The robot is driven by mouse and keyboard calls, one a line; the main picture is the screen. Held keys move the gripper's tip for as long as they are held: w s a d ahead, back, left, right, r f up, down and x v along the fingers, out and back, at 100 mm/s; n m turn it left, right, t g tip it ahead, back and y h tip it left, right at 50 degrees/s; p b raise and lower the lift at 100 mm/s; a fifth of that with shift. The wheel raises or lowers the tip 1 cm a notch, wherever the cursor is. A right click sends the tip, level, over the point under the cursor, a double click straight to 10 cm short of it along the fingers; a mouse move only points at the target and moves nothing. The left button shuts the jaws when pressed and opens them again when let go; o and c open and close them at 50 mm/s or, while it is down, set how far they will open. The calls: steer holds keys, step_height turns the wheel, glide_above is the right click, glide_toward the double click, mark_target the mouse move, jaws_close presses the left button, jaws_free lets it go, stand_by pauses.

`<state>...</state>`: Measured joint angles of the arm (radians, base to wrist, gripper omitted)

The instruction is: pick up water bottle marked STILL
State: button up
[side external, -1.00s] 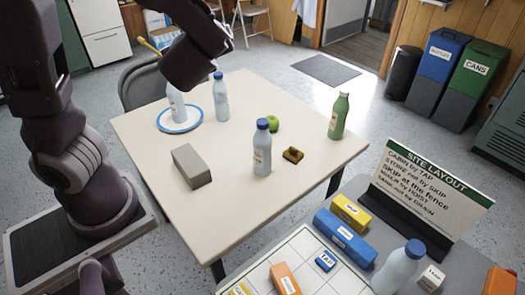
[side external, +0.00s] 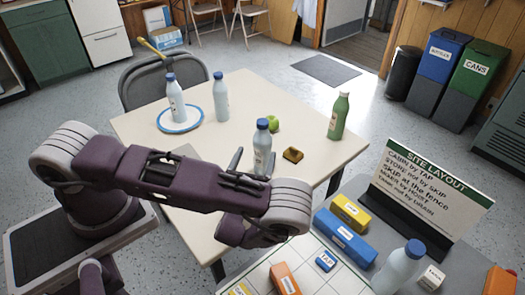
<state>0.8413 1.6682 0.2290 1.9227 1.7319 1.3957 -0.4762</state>
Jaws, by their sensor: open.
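Pale bottles with blue caps stand upright on the table: one on a blue-rimmed plate (side external: 171,95), one beside that plate (side external: 221,98), and one near the table's middle (side external: 262,146). A similar bottle (side external: 399,266) stands on the near side table. A green bottle (side external: 338,116) stands at the table's right. The labels are too small to read, so I cannot tell which is marked STILL. My gripper (side external: 253,160) is open, its dark fingers showing by the middle bottle's lower part. I cannot tell whether they touch it. My arm hides part of the gripper.
The table (side external: 285,95) also holds a green apple (side external: 273,123) and a small brown item (side external: 293,155). A site layout sign (side external: 430,185) and coloured blocks (side external: 345,236) stand on the side table.

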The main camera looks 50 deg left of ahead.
mark_target(260, 149)
steer(key=x, duration=0.6)
steer(key=shift+w+d+r, duration=0.1)
steer(key=shift+w, duration=0.3)
jaws_close()
